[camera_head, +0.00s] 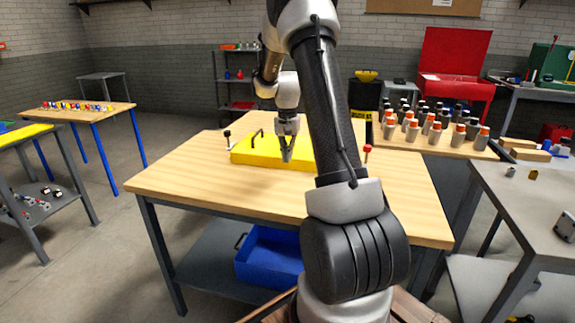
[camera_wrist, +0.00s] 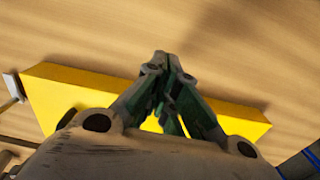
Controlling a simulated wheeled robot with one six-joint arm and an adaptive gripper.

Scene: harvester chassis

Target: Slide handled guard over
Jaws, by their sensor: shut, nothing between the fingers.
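A long yellow block (camera_head: 262,152), which looks like the guard, lies on the wooden table. A dark handle (camera_head: 255,136) stands up near its left end. My gripper (camera_head: 287,156) points down at the front side of the block, to the right of the handle. It is shut and empty; I cannot tell if it touches the block. In the wrist view the yellow block (camera_wrist: 75,95) runs behind my shut fingers (camera_wrist: 163,62), whose tips show against bare wood. My arm hides the block's right part in the head view.
On the wooden table (camera_head: 190,180), a dark-knobbed post (camera_head: 228,138) stands left of the block and a red-knobbed post (camera_head: 367,152) right of it. A blue bin (camera_head: 268,255) sits below. Several orange-capped bottles (camera_head: 435,134) stand behind right. The front tabletop is clear.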

